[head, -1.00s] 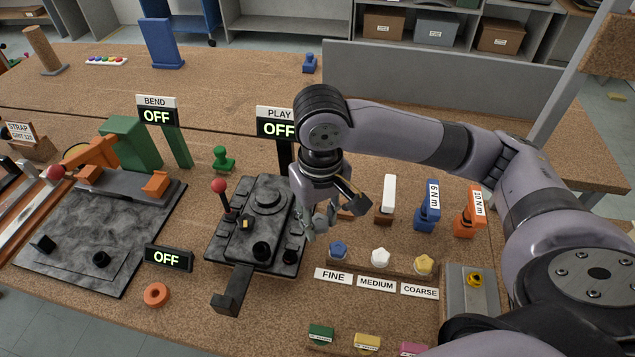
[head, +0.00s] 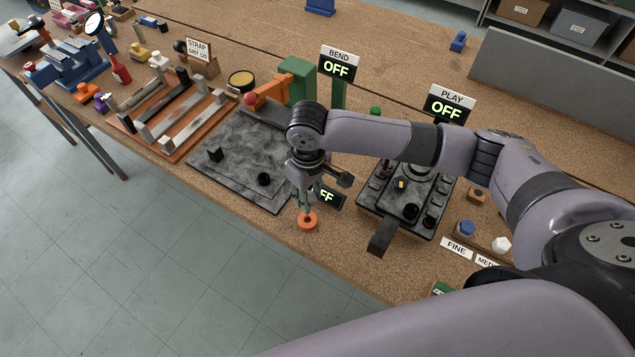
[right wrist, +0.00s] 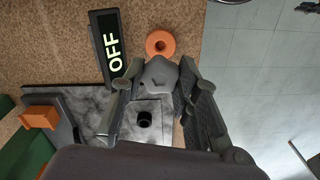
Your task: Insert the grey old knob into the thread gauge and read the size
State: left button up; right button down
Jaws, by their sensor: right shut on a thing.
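My right gripper (head: 304,203) is over the front edge of the bench, just above an orange ring (head: 314,226). In the right wrist view the gripper (right wrist: 160,90) is shut on a grey lobed knob (right wrist: 160,76). In the head view the knob is too small to make out among the fingers. The orange ring (right wrist: 150,43) lies on the bench beside a black display reading OFF (right wrist: 110,50), and looks like the thread gauge. The knob looks apart from the ring's hole. The knob's underside is hidden. My left gripper is not in view.
A dark slab (head: 232,165) with black posts lies left of the ring. A dark fixture (head: 382,205) under the PLAY sign (head: 448,94) stands to the right, its black handle reaching toward the front. The bench edge drops to open floor (head: 170,260) close by.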

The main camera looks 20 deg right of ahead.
jog(key=shift+w+f, duration=0.1)
jog(key=shift+f, duration=0.05)
jog(key=shift+a+f, duration=0.1)
jog(key=shift+a, duration=0.1)
jog(key=shift+w+a, duration=0.15)
jog(key=shift+a, duration=0.1)
jog(key=shift+p, duration=0.65)
jog(key=shift+f+b, duration=1.25)
jog(key=shift+f, duration=1.7)
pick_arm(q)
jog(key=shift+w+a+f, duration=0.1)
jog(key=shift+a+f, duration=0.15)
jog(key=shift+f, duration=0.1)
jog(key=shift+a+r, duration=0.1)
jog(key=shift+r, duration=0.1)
